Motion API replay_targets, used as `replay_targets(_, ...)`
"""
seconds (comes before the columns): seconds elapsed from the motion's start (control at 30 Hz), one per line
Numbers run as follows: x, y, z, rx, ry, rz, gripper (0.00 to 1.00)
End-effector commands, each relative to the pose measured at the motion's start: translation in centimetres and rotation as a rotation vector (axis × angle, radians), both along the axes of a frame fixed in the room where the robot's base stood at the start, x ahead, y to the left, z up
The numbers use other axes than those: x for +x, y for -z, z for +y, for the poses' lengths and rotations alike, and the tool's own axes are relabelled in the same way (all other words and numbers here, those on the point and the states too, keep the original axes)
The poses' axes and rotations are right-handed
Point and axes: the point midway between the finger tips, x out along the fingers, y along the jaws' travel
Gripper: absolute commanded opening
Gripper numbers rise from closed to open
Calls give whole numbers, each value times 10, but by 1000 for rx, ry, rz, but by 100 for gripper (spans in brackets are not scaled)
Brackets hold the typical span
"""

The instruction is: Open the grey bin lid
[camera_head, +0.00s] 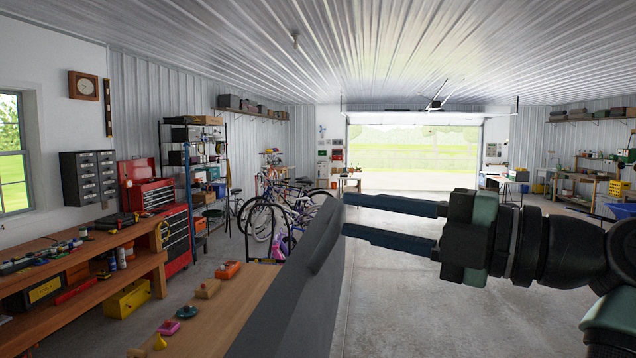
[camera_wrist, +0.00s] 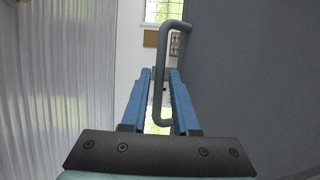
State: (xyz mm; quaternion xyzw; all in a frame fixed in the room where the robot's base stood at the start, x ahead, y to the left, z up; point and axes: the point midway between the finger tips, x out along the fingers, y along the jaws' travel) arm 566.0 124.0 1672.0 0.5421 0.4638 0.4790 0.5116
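The grey bin lid (camera_head: 290,305) shows in the head view as a dark grey slab, steeply tilted, at the bottom centre. In the wrist view its flat grey face (camera_wrist: 250,80) fills the right side. A grey bar handle (camera_wrist: 162,70) stands out from that face and runs up and down between my two blue fingers. My gripper (camera_head: 345,215) reaches in from the right at the slab's upper right edge; it also shows in the wrist view (camera_wrist: 160,75). Its fingers are apart, with gaps beside the bar. The bin body cannot be made out.
A wooden top (camera_head: 215,325) left of the slab bears several small coloured objects, including an orange one (camera_head: 228,270). A workbench (camera_head: 90,265) with tools and a red tool chest (camera_head: 176,235) stand farther left. Bicycles (camera_head: 285,210) stand behind. The floor (camera_head: 410,300) below my gripper is clear.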

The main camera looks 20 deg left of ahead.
Motion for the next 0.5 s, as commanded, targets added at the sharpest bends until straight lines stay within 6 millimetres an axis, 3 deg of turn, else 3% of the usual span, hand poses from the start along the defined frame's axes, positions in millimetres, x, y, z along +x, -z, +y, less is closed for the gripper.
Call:
replay_targets(0.2,4,-6,41,-1,-2,3,28)
replay_targets(0.5,7,-4,63,0,1,1,28)
